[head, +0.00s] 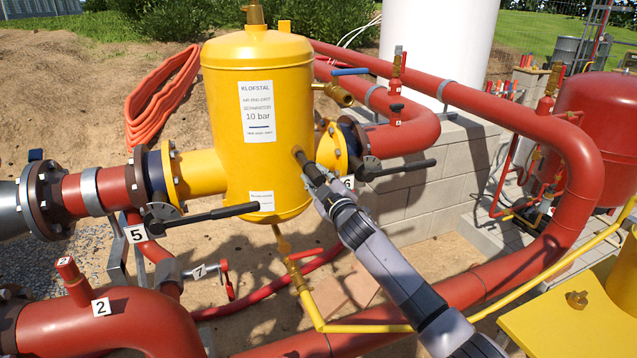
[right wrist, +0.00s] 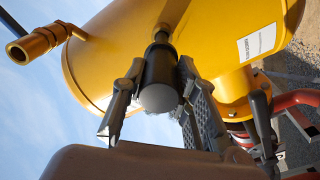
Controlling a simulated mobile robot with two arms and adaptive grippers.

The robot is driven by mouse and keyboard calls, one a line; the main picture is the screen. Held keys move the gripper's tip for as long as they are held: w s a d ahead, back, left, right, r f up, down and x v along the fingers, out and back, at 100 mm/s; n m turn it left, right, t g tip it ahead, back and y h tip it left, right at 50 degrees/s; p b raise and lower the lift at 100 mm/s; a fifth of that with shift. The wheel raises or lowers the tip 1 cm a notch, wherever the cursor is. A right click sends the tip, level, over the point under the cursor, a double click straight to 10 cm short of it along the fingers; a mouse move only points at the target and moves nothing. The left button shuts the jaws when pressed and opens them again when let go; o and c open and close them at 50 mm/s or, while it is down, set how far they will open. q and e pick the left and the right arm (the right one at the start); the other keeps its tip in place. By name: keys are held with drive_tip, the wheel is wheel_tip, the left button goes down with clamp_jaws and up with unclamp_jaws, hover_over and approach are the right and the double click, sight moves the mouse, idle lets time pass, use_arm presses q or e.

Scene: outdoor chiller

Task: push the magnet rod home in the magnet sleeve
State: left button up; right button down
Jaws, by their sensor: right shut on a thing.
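The yellow separator vessel (head: 235,95) stands upright, with the magnet sleeve (head: 297,151) on its lower right side. The magnet rod has a black cylindrical grip (head: 312,172). In the right wrist view the grip (right wrist: 158,80) shows its grey end face. A thinner neck (right wrist: 162,36) runs from it to the vessel, and a gap separates the grip from the wall. How deep the rod sits in the sleeve is hidden. My right gripper (head: 326,189) is shut on the black grip; its fingers in the wrist view (right wrist: 160,100) lie on both sides. My left gripper is out of view.
A black lever (head: 400,169) sits right of my gripper and another (head: 215,213) at lower left. A brass valve (head: 335,93) sticks out above; it also shows in the wrist view (right wrist: 32,46). Red pipes (head: 570,165) and a thin yellow pipe (head: 360,327) surround my arm.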

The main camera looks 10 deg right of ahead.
sight(306, 161)
drive_tip(key=shift+w+r, duration=0.1)
drive_tip(key=shift+w, duration=0.1)
idle(0.4)
drive_tip(key=shift+b+x, duration=1.65)
drive_tip(key=shift+x, duration=0.35)
drive_tip(key=shift+b+x, duration=1.65)
drive_tip(key=shift+x, duration=0.05)
drive_tip(key=c, duration=1.4)
unclamp_jaws()
drive_tip(key=shift+s, duration=0.1)
drive_tip(key=shift+c, duration=0.2)
drive_tip(key=shift+o, duration=1.3)
drive_tip(key=shift+o, duration=0.4)
drive_tip(key=shift+f, duration=0.3)
drive_tip(key=o, duration=0.4)
drive_tip(key=shift+r, duration=0.1)
